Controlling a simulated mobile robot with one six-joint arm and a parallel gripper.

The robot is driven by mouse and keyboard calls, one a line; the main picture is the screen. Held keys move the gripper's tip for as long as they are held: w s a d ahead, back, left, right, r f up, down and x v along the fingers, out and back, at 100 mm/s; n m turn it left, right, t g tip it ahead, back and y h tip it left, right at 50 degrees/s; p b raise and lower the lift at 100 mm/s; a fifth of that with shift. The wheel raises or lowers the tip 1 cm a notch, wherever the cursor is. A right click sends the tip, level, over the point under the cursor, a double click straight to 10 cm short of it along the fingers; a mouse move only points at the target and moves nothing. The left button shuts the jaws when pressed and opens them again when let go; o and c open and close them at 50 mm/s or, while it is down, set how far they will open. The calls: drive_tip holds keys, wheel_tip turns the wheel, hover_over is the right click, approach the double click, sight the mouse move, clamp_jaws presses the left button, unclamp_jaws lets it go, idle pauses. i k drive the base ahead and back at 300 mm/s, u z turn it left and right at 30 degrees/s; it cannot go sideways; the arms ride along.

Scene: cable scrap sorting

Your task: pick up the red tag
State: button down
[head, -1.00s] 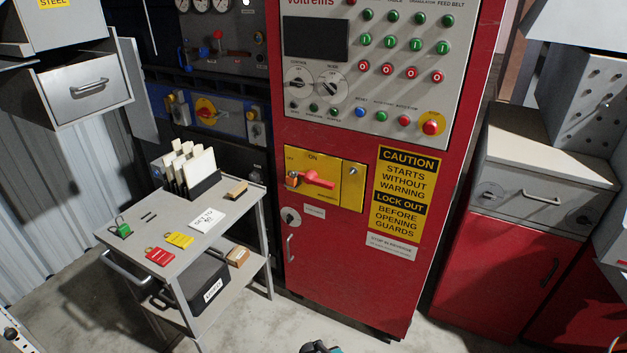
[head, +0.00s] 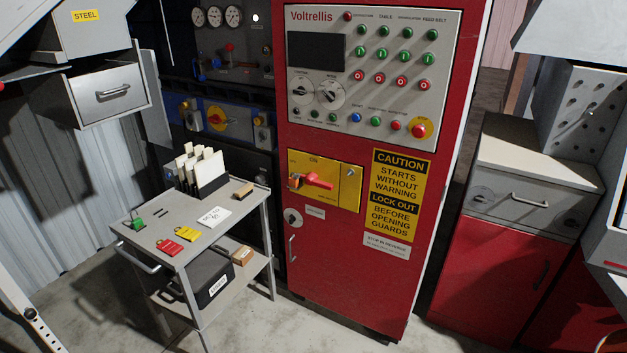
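The red tag (head: 170,247) lies flat on the top of the grey cart (head: 222,236), near its front left edge. A yellow tag (head: 187,235) lies just to the right of it and a little farther back. A green item (head: 138,222), perhaps a padlock, sits near the cart's left corner. Nothing covers the red tag. My gripper does not show in the head view.
On the cart are a white card (head: 215,217), a rack of upright cards (head: 208,175) and a small brown block (head: 243,190). A dark box (head: 206,279) stands on its lower shelf. The red control cabinet (head: 325,260) stands close behind on the right. Floor in front is clear.

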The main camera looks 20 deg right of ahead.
sight(171, 248)
drive_tip(key=u, duration=0.15)
drive_tip(key=i, duration=0.95)
drive_tip(key=z, duration=0.15)
drive_tip(key=k, duration=0.95)
drive_tip(key=u, duration=0.15)
drive_tip(key=i, duration=0.6)
